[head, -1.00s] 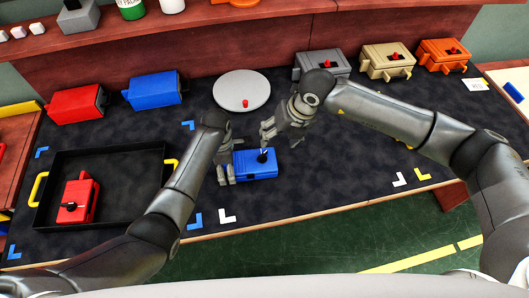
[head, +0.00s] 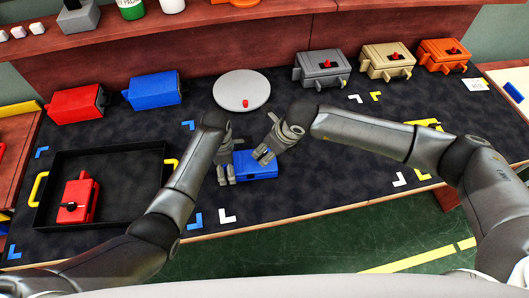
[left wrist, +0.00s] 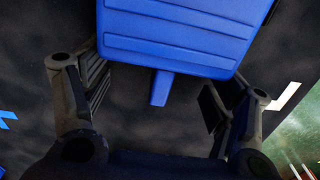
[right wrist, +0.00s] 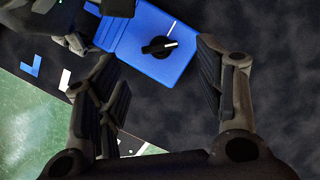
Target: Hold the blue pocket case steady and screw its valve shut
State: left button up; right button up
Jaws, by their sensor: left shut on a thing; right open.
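The blue pocket case (head: 257,171) lies on the dark mat near the table's front edge. My left gripper (head: 226,174) is shut on its left end; in the left wrist view the case's blue body (left wrist: 180,30) and a narrow tab (left wrist: 161,88) show between the fingers. The valve (right wrist: 158,46) is a black knob with a white mark on the case's top, seen in the right wrist view. My right gripper (head: 263,154) is open over the case, its fingers (right wrist: 162,72) apart with the knob ahead between them. In the head view it hides the valve.
A black tray (head: 140,192) at left holds a red case (head: 78,199). Another red case (head: 77,105) and blue case (head: 154,91) stand behind. A round plate (head: 228,91) and grey (head: 322,71), tan (head: 388,62) and orange (head: 443,57) cases line the back. The mat's right is mostly clear.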

aim_at(263, 154)
jog(key=shift+x, duration=2.75)
jog(key=c, duration=1)
jog(key=shift+n, duration=0.3)
jog(key=n+g, duration=0.1)
jog(key=n, duration=0.1)
jog(key=n+y, duration=0.1)
jog(key=n, duration=0.1)
jog(key=shift+w+d+g, duration=0.15)
jog(key=shift+w+g, duration=0.05)
jog(key=shift+g, duration=0.2)
jog(key=shift+w+n+g, duration=0.15)
jog(key=shift+n+g, duration=0.75)
jog(key=shift+n, duration=1.6)
